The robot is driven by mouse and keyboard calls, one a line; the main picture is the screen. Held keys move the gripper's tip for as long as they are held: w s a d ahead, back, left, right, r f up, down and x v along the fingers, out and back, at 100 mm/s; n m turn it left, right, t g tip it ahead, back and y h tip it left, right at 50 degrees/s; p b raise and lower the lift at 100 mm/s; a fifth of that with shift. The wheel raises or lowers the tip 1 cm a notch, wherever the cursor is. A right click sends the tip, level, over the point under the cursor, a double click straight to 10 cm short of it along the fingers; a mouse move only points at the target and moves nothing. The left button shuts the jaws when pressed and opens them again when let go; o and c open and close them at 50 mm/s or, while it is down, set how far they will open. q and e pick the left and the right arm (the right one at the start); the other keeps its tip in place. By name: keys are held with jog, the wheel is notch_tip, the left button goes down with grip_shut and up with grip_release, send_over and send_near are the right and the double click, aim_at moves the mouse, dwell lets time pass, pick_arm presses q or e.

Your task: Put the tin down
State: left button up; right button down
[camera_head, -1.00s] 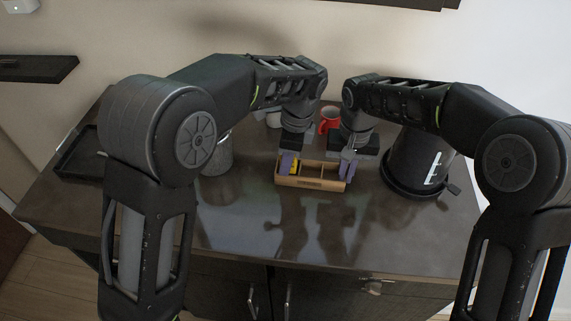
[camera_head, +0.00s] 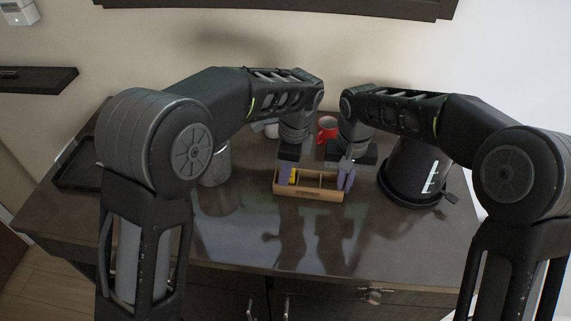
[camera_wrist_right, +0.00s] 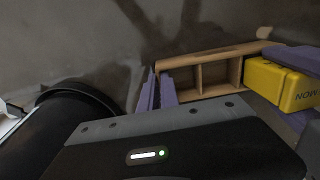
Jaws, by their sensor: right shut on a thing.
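The yellow tin (camera_head: 293,176) is at the left end of the wooden caddy (camera_head: 309,196). In the right wrist view the tin (camera_wrist_right: 283,84) shows at the right, with dark lettering. My left gripper (camera_head: 288,177) points down at it, with a purple finger on either side; whether they press on it is unclear. My right gripper (camera_head: 346,180) is shut on the caddy's right end wall, and its purple fingers (camera_wrist_right: 158,92) straddle that wall. The caddy (camera_wrist_right: 212,78) shows empty compartments between the two grippers. The tin's underside is hidden.
A red mug (camera_head: 327,127) stands behind the caddy. A black bin-like container (camera_head: 412,172) is at the right, a grey cylinder (camera_head: 215,167) at the left, and a black tray (camera_head: 78,168) at the far left. The counter front (camera_head: 310,240) is clear.

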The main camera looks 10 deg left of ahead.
pick_arm(q)
jog(key=shift+d+r+g, duration=0.3)
jog(key=shift+d+r, duration=0.1)
jog(key=shift+r, duration=0.15)
pick_arm(e)
jog(key=shift+w+a+f, duration=0.15)
jog(key=shift+w+f, duration=0.35)
jog(key=shift+f, duration=0.35)
pick_arm(q)
jog(key=r, duration=0.8)
jog(key=shift+d, duration=0.4)
pick_arm(e)
jog(key=shift+r, duration=0.15)
pick_arm(q)
jog(key=shift+p, duration=0.3)
pick_arm(e)
jog(key=shift+d, duration=0.2)
jog(key=c, duration=1.5)
grip_release()
jog(key=shift+r, duration=0.1)
jog(key=shift+c, duration=0.2)
jog(key=shift+a, duration=0.1)
jog(key=shift+r, duration=0.15)
notch_tip(320, 180, up, 12)
